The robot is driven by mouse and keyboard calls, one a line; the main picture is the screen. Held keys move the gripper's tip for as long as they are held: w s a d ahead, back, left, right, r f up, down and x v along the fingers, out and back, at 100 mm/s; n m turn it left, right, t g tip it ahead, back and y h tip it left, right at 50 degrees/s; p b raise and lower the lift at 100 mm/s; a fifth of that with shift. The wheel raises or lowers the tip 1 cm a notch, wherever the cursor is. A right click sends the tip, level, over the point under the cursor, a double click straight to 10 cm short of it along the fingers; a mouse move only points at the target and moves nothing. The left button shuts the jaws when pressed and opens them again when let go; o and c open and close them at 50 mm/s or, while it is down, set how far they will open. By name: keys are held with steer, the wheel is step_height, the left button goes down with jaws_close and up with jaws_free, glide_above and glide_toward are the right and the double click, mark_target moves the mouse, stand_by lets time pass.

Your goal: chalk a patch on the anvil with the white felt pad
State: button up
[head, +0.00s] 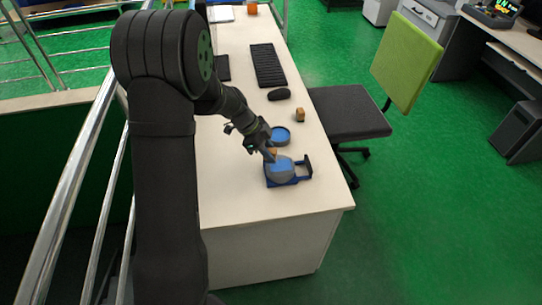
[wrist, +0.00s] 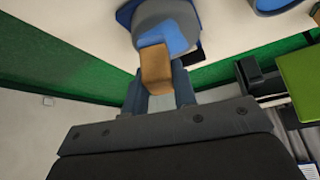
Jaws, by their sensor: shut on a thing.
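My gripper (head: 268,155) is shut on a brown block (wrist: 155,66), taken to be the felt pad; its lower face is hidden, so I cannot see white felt. In the head view the gripper is at the upper left of the anvil (head: 291,178), a grey round face on a dark blue base. A bright blue patch (head: 279,168) covers part of that face. In the wrist view the block overlaps the edge of the blue patch (wrist: 173,34) on the grey anvil (wrist: 145,12). Whether it touches the surface I cannot tell.
A round blue dish (head: 281,136) lies just behind the anvil. A small brown block (head: 300,115), a black mouse (head: 279,94) and a keyboard (head: 267,65) are farther back. The white desk (head: 235,190) is clear in front. A chair (head: 345,112) stands at the right edge.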

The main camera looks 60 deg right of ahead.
steer(key=shift+r, duration=2.4)
steer(key=shift+w, duration=0.1)
